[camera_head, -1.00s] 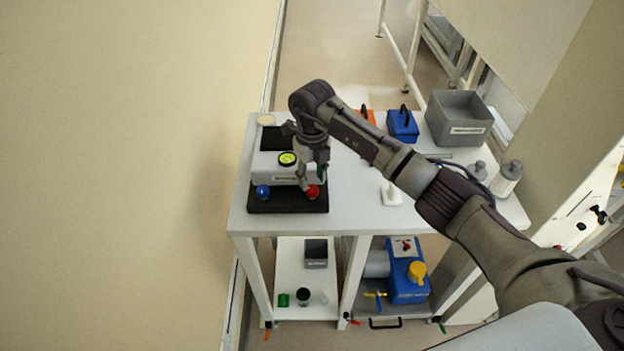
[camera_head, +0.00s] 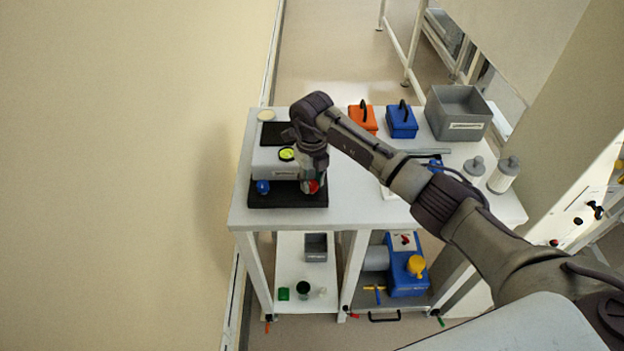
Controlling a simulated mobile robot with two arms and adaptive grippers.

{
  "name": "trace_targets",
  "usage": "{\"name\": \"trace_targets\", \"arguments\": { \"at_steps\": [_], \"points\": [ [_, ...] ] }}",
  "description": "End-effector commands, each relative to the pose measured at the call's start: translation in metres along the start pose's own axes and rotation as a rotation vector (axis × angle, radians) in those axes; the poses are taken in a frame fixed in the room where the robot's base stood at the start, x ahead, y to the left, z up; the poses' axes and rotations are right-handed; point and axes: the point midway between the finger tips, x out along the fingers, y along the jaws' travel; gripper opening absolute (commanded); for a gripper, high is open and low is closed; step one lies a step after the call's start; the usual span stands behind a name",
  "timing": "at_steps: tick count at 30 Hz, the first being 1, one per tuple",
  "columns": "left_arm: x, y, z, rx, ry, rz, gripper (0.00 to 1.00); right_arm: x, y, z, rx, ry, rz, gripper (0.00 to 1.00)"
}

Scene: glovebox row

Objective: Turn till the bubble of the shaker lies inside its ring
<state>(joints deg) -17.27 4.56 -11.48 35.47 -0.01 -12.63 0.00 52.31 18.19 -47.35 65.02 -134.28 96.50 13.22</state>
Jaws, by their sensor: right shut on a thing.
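The shaker (camera_head: 275,173) is a pale grey box on a black base (camera_head: 270,203) at the left of the white cart top. My left gripper is not in view.
An orange box (camera_head: 363,118), a blue box (camera_head: 402,121) and an open grey bin (camera_head: 459,113) stand at the back. White bottles (camera_head: 505,175) stand at the right. The lower shelf holds a blue pump-like unit (camera_head: 407,273). A wall runs along the left.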

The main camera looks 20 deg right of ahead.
Motion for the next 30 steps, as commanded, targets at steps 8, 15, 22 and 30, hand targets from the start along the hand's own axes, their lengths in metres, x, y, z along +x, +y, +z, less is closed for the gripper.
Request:
{"name": "trace_targets", "arguments": {
  "at_steps": [8,15,22,30],
  "points": [
    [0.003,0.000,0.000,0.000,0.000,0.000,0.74,0.000,-0.001,0.000,0.074,0.000,-0.002,0.00],
    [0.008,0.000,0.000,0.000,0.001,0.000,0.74,0.000,-0.001,0.000,0.249,-0.001,-0.002,0.00],
    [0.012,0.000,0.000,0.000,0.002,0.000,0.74,0.000,-0.001,0.000,0.467,-0.001,-0.001,0.00],
    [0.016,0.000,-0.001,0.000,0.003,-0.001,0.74,0.000,-0.001,0.000,0.724,-0.001,-0.002,0.00]
  ]
}}
